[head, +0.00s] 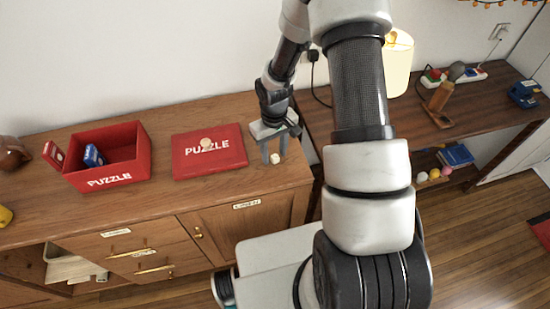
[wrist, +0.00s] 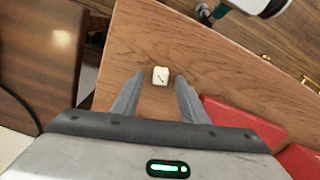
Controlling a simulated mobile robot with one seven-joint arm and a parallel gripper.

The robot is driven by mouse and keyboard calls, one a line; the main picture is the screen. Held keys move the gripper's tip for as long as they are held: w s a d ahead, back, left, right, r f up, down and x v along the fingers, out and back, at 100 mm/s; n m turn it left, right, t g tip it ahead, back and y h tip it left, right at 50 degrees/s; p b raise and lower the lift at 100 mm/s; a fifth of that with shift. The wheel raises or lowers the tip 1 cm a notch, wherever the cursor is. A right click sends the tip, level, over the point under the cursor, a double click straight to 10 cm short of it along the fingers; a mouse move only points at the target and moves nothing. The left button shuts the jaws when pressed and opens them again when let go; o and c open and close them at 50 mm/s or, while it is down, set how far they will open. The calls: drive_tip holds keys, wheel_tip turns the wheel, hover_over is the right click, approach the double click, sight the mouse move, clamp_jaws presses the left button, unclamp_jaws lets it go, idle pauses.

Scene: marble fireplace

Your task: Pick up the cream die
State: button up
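The cream die (head: 275,158) sits on the wooden cabinet top, near its right end, just right of the red puzzle box lid. In the wrist view the die (wrist: 160,76) is a small pale cube with dark marks on its top, just beyond and between the two fingertips. My gripper (head: 274,155) points down over the die, its fingers spread. In the wrist view my gripper (wrist: 157,82) is open, with nothing between the fingers. I cannot tell its exact height above the wood.
The red puzzle lid (head: 190,163) lies left of my gripper, with a small pale round thing (head: 206,143) on it. The open red puzzle box (head: 130,174) stands farther left. A lamp (head: 397,65) and a wooden stand (head: 440,97) are on the right-hand desk. The cabinet's edge is close to the die.

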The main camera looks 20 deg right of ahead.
sight(274, 156)
clamp_jaws()
drive_tip(key=shift+r, duration=0.15)
wheel_tip(274, 156, up, 10)
idle(0.3)
